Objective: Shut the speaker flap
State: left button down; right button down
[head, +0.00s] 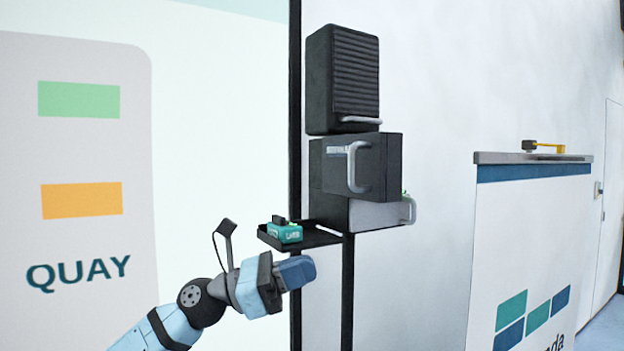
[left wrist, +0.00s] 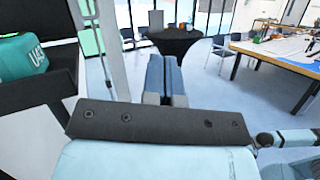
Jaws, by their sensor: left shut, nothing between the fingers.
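A stack of dark units hangs on a black post. The top unit (head: 342,80) has a ribbed, grille-like front and a pale handle (head: 360,120) at its lower edge; it looks most like the speaker, and I cannot tell how far its flap stands open. Below it is a dark box (head: 378,172) with an upright handle. Under that is a pale-fronted unit (head: 375,215) with a handle at its right. My left gripper (head: 296,272) is shut and empty, below and left of the stack, touching none of it. Its blue fingers show in the left wrist view (left wrist: 164,78). My right gripper is not in view.
A black tray (head: 322,238) with a teal case (head: 285,233) sits just above my left gripper. A white counter (head: 530,220) stands at the right. The left wrist view shows a round dark table (left wrist: 178,45) and a wooden worktable (left wrist: 262,55) beyond open floor.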

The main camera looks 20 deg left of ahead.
pick_arm(q)
jog(key=s+a+r+m+t+y+b, duration=0.1)
jog(key=s+a+r+m+y, duration=0.25)
jog(key=r+m, duration=0.35)
jog(key=s+a+r+m+t+y+b, duration=0.1)
jog(key=s+a+r+m+t+y, duration=0.25)
jog(key=r, duration=0.55)
jog(key=w+d+m+g+p, duration=0.1)
jog(key=w+d+p, duration=0.3)
jog(key=w+d, duration=0.4)
jog(key=d, duration=0.3)
jog(key=shift+w+f+m+h, duration=0.2)
jog(key=shift+m+h, duration=0.1)
jog(key=shift+m, duration=0.05)
jog(key=shift+g, duration=0.25)
